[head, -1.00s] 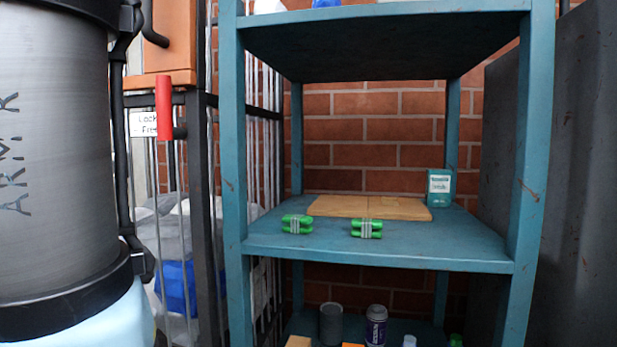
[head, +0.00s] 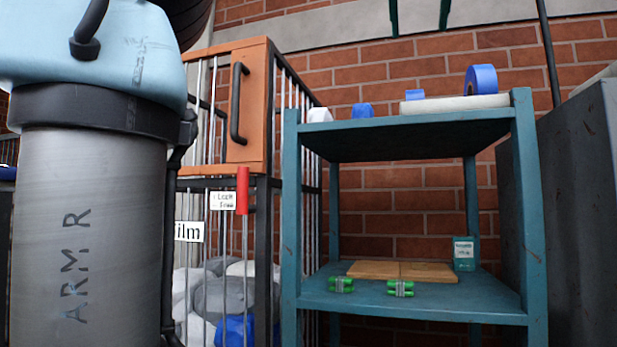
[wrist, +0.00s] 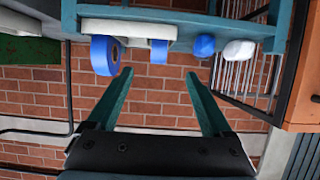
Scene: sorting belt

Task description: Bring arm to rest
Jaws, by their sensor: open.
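Beyond the fingers the wrist view shows brick wall and the top of a teal shelf unit, upside down. The gripper appears clear of everything.
The teal shelf unit (head: 530,215) carries blue tape rolls (head: 481,80) on a white slab (head: 455,104) on top. A barred cage (head: 262,190) stands left.

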